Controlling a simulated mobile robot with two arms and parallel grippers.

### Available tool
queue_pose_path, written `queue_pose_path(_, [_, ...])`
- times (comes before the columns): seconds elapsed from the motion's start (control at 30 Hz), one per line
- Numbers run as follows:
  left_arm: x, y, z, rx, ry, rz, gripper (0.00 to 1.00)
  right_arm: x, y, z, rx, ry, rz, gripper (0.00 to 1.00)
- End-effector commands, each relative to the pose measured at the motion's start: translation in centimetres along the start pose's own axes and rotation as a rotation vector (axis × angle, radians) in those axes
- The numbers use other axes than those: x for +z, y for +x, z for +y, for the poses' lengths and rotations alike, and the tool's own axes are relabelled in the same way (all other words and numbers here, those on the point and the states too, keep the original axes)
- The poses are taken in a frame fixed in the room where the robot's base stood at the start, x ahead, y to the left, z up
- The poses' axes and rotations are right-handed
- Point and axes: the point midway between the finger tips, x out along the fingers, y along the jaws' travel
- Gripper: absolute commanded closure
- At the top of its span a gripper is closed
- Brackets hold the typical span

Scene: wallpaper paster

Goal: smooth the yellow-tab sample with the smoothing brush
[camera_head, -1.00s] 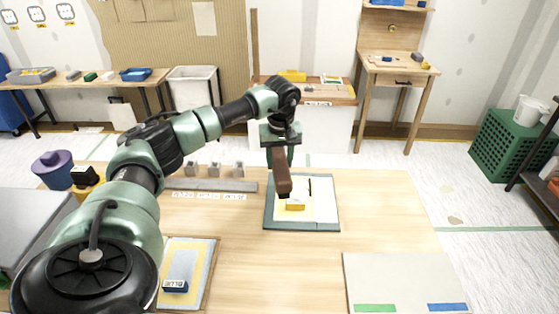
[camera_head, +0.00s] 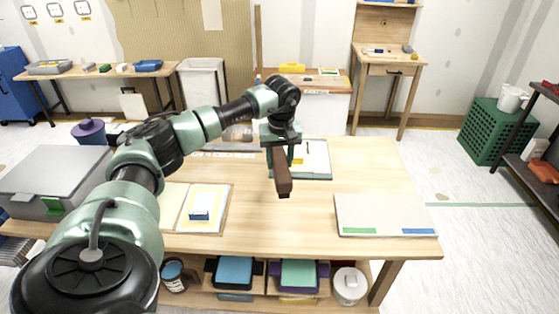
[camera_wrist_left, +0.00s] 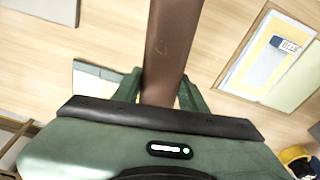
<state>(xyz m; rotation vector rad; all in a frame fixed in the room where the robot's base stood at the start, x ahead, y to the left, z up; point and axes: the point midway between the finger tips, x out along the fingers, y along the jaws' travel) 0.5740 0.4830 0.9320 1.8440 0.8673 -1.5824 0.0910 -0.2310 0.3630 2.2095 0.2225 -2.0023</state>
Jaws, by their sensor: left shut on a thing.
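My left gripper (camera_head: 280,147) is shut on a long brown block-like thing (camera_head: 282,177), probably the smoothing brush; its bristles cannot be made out. The left wrist view shows the brown piece (camera_wrist_left: 171,50) between the green fingers (camera_wrist_left: 160,88). It hangs over the table, on the near side of an open dark-edged board (camera_head: 318,158) with pale pages. The yellow tab (camera_head: 298,160) on that board is partly hidden behind my gripper. Whether the brown piece touches the table cannot be told. My right gripper is not in view.
The wooden table (camera_head: 290,225) is clear at its middle front. A blue-labelled sample board (camera_head: 222,212) lies at left, a grey board (camera_head: 385,212) with green and blue strips at right. A grey box (camera_head: 55,180) stands far left. Bins fill the shelf below.

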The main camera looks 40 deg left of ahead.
Motion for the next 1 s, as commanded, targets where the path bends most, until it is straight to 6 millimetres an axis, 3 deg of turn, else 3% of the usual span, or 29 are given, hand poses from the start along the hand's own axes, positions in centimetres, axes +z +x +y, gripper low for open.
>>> queue_pose_path(0.3, [3.1, 0.5, 0.0, 0.010, 0.070, 0.000, 1.00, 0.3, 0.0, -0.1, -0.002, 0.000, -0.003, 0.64])
queue_pose_path(0.57, [8.1, 1.3, 0.1, 0.026, 0.181, -0.001, 1.00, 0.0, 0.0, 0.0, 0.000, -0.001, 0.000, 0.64])
queue_pose_path(0.67, [11.0, 1.7, 0.1, 0.035, 0.247, -0.002, 1.00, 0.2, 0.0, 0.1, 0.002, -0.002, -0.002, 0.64])
queue_pose_path(0.77, [15.3, 2.4, 0.1, 0.050, 0.341, -0.005, 1.00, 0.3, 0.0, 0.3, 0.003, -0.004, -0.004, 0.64])
queue_pose_path(0.9, [23.0, 3.6, 0.3, 0.079, 0.511, -0.008, 1.00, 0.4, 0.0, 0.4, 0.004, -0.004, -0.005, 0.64])
queue_pose_path(1.0, [27.4, 4.2, 0.5, 0.095, 0.608, -0.008, 1.00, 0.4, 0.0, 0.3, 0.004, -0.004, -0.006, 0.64])
